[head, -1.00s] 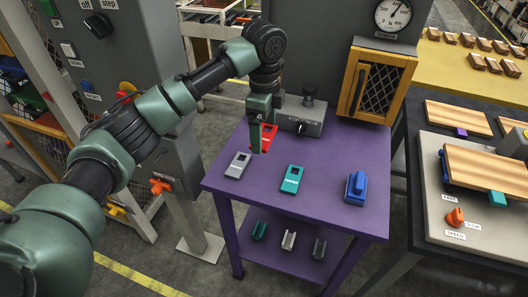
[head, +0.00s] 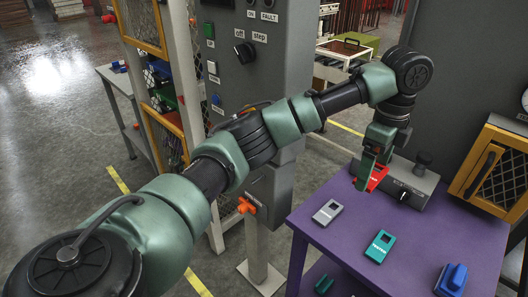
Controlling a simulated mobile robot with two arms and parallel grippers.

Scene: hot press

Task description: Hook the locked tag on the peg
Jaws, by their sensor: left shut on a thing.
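My left gripper (head: 366,176) points down over the back left of the purple table (head: 415,225). It is shut on a red tag (head: 379,178), which its fingers partly hide. Whether the tag is clear of the table top is hard to tell. The tags' lettering is too small to read. I cannot make out a peg for certain. My right gripper is not in view.

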